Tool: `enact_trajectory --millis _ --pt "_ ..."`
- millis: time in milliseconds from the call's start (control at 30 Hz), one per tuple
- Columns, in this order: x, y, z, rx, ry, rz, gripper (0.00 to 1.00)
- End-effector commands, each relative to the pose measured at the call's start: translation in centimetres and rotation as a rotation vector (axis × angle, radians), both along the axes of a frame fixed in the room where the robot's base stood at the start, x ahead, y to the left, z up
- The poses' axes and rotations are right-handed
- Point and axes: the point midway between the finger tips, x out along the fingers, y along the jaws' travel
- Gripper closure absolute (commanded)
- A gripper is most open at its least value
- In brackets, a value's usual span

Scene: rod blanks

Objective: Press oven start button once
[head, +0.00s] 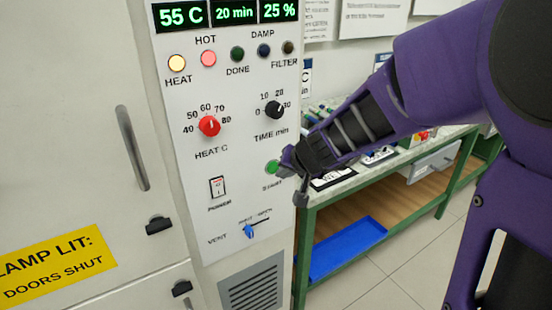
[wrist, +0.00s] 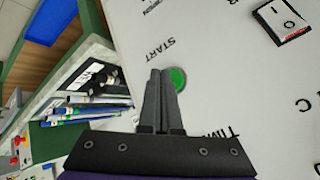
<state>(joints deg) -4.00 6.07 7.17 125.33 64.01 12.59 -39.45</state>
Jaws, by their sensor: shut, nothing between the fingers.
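The green start button (head: 272,167) sits low on the right side of the oven's white control panel (head: 190,110), above the word START. It also shows in the wrist view (wrist: 178,79), partly behind the fingertips. My gripper (head: 287,160) is shut and empty, with its tips right by the button's right side in the head view. In the wrist view the closed fingers (wrist: 160,78) overlap the button's left edge. I cannot tell whether they touch it. The displays (head: 235,13) read 55 C, 20 min and 25 %. The HEAT lamp (head: 177,63) looks yellow and the HOT lamp (head: 208,58) pinkish red.
The panel also carries a red heat knob (head: 209,126), a black time knob (head: 274,109), a power switch (head: 217,187) and a blue vent slider (head: 249,231). A green-framed bench (head: 310,215) with rods and a blue tray (head: 345,248) stands to the right.

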Motion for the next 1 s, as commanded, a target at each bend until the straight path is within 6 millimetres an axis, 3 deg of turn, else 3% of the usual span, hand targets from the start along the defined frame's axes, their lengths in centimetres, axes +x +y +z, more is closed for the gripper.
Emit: enact_trajectory --millis 500,1000 --pt "-3.7 -2.6 0.0 0.0 0.0 -0.002 1.0" --pt "-4.1 -2.7 0.3 0.0 -0.006 0.001 1.0"
